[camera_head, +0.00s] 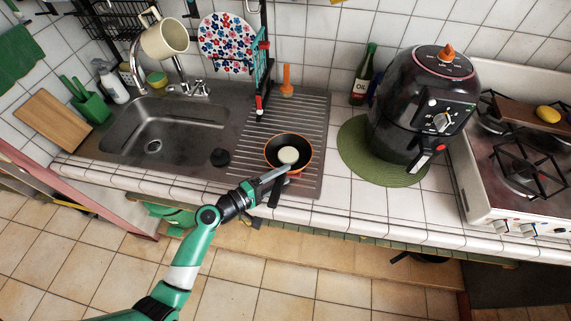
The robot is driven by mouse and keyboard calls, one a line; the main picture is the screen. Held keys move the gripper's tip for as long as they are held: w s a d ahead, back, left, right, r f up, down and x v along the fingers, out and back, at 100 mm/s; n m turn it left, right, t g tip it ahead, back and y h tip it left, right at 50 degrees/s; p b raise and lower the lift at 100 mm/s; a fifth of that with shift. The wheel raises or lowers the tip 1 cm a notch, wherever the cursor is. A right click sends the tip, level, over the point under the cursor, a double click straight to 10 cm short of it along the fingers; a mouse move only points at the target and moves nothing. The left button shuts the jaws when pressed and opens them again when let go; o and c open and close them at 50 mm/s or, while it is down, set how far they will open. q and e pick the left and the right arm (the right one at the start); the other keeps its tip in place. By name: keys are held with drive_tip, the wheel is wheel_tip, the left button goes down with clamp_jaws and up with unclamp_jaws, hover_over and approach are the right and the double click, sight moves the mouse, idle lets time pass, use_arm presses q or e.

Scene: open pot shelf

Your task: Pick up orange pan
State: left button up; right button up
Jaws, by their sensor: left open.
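The orange pan (306,141), with an orange rim and a dark inside, stands on the ribbed metal drainboard right of the sink. A small pale round thing (288,155) shows over the pan's inside. A black bar that looks like the pan's handle (275,193) points toward the counter's front edge. My left gripper (270,180) is open at the near side of the pan, with its fingers close to this handle. I cannot tell whether they touch it. My right gripper is not in view.
A black air fryer (405,120) stands on a green round mat (352,150) at the right, beside the stove (480,190). An oil bottle (362,78) stands behind. The sink (150,135) lies left. A dish rack (262,75) rises behind the drainboard.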

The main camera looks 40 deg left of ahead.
use_arm(q)
clamp_jaws()
idle(1.2)
drive_tip(key=shift+r, duration=0.1)
